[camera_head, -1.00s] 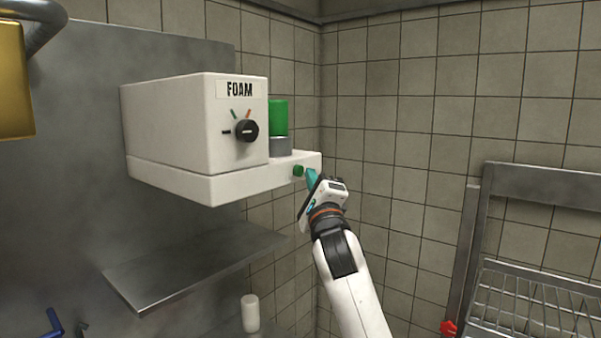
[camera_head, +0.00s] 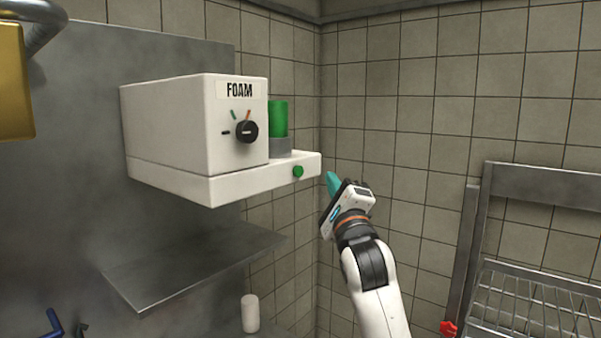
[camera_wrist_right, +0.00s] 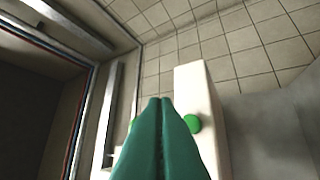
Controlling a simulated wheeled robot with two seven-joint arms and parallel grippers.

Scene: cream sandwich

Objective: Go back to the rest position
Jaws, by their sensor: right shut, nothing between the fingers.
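My right gripper (camera_head: 332,182) is just right of the white foam machine's front ledge, apart from it in the head view. Its teal fingers are pressed together and hold nothing; they also fill the lower middle of the right wrist view (camera_wrist_right: 165,105). The foam machine (camera_head: 170,130) is a white box labelled FOAM with a black dial (camera_head: 247,131). A green button (camera_head: 298,171) sits on the ledge's end face and also shows beside the fingers in the right wrist view (camera_wrist_right: 193,123). A green cylinder (camera_head: 279,118) stands on the ledge. My left gripper does not show.
A metal shelf (camera_head: 190,265) is below the machine, with a white cylinder (camera_head: 250,313) under it. A wire rack (camera_head: 540,305) in a metal frame stands at the right. The space before the tiled wall (camera_head: 400,120) is clear around my right gripper.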

